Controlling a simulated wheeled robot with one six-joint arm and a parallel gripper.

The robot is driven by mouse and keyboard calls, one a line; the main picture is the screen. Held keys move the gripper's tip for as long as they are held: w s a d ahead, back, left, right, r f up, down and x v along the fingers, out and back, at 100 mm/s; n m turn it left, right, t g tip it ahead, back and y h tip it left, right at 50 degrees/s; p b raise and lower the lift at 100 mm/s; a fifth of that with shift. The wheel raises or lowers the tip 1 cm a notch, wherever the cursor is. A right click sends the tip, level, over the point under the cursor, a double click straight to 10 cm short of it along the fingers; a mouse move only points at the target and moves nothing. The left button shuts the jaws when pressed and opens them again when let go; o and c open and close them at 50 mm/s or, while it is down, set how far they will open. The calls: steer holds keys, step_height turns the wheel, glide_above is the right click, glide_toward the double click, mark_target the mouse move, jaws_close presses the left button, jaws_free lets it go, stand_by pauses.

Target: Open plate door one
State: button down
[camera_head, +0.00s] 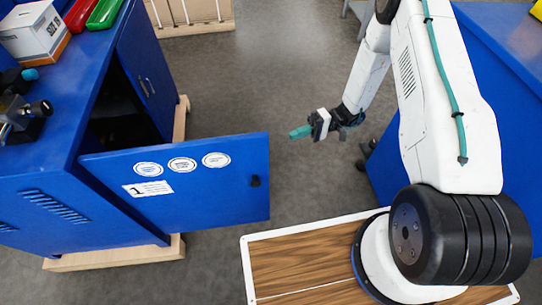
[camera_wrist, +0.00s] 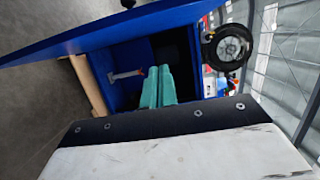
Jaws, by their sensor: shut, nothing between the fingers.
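Plate door one (camera_head: 190,185) is a blue panel with a printed "1", white round labels and a small dark latch near its free edge. It stands swung out from the blue cabinet (camera_head: 45,150), and the dark opening (camera_head: 115,115) shows behind it. My gripper (camera_head: 293,133), with teal fingers, is shut and empty. It is to the right of the door's free edge, apart from it. In the wrist view the shut fingers (camera_wrist: 158,75) point toward the cabinet, and a blue panel, seemingly the door (camera_wrist: 110,32), crosses the upper left.
A second blue door with a handle (camera_head: 147,87) is on the cabinet's side. A box (camera_head: 35,33) and red and green items lie on top. Another blue cabinet (camera_head: 385,165) stands at right. Grey floor (camera_head: 255,75) is free between them.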

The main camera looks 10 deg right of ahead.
steer(key=s+a+f, duration=0.1)
steer(key=s+a, duration=0.5)
steer(key=a, duration=0.4)
steer(key=shift+s+f+t, duration=0.15)
steer(key=shift+s+t, duration=0.05)
steer(key=shift+t, duration=0.1)
